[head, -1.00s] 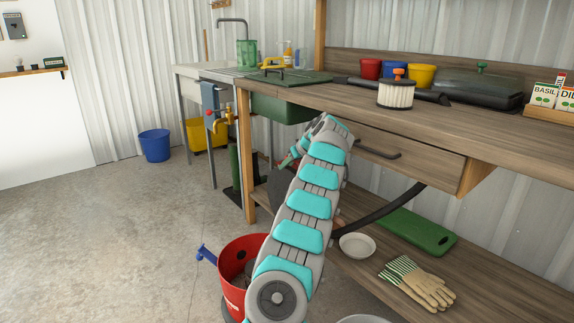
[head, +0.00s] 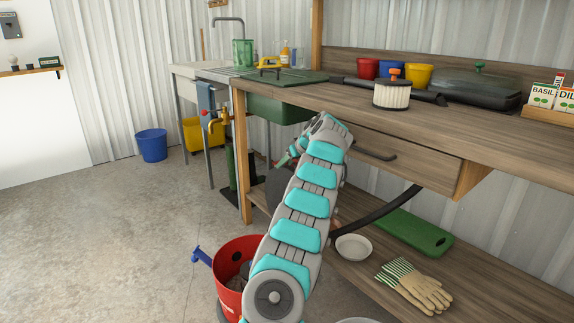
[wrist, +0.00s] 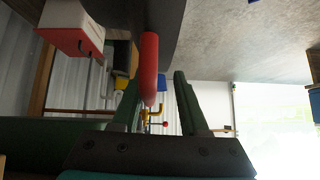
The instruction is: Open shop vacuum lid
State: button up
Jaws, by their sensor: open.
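The red tub of the shop vacuum (head: 230,298) stands on the floor beside the bench, with its top open and grey contents showing inside. A dark round panel, apparently its lid (head: 278,188), stands raised above it and is partly hidden by my arm. In the wrist view a dark grey surface, likely the lid (wrist: 172,18), fills the top, and a red bar, likely its handle (wrist: 150,65), reaches down between my fingers. My gripper (wrist: 157,88) is open, its fingers on either side of the bar; I cannot tell whether they touch it. The gripper also shows small in the head view (head: 285,158).
A black hose (head: 385,208) crosses the bench's lower shelf. A white dish (head: 353,247), gloves (head: 418,288) and a green board (head: 415,233) lie there. The benchtop (head: 330,98) overhangs my arm. Open concrete floor lies to the left; a blue bucket (head: 152,145) stands farther back.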

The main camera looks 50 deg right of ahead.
jog(key=shift+f, duration=0.1)
jog(key=shift+s, duration=0.15)
jog(key=shift+s+r, duration=0.1)
jog(key=shift+r, duration=0.1)
jog(key=v, duration=0.7)
jog(key=shift+s+r+b, duration=0.15)
jog(key=shift+b, duration=0.2)
